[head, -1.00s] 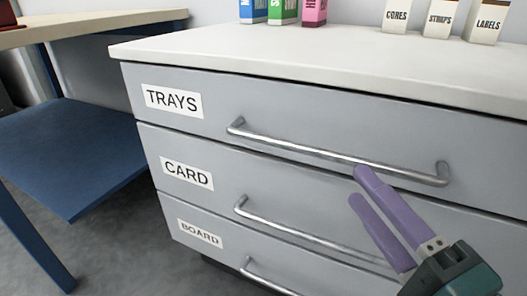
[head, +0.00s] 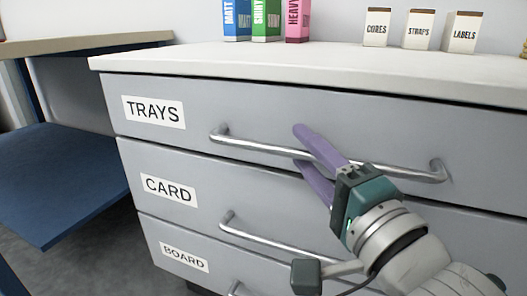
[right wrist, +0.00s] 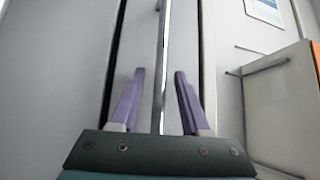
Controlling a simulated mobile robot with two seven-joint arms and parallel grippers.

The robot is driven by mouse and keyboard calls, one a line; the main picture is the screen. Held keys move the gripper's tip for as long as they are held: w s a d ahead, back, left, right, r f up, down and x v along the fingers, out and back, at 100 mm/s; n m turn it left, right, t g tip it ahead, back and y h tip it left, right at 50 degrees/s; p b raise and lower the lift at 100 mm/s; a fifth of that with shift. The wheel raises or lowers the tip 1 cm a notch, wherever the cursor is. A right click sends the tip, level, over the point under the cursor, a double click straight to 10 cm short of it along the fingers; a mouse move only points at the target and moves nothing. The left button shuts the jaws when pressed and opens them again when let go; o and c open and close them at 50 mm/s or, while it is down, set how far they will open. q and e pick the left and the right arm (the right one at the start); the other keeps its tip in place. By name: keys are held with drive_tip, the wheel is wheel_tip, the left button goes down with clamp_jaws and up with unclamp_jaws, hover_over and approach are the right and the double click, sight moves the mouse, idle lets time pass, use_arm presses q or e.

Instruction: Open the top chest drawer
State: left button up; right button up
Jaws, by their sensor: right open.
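The top chest drawer (head: 375,126), labelled TRAYS, is shut, its grey front flush with the chest. Its silver bar handle (head: 255,143) runs across the front. My right gripper (head: 302,147) is open at the middle of this handle, with one purple finger above the bar and one below in the head view. In the right wrist view the handle bar (right wrist: 163,40) runs between the open fingers (right wrist: 160,72), with a gap visible on each side. How deep the bar sits between them is hard to tell. My left gripper is not in view.
Below are the CARD drawer (head: 165,185) and the BOARD drawer (head: 172,243), both shut with similar handles. Several cartons, including LABELS (head: 464,33), stand on the white chest top (head: 330,62). A blue-legged table with a lower shelf (head: 65,180) stands at the left.

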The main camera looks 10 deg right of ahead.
clamp_jaws()
idle(1.4)
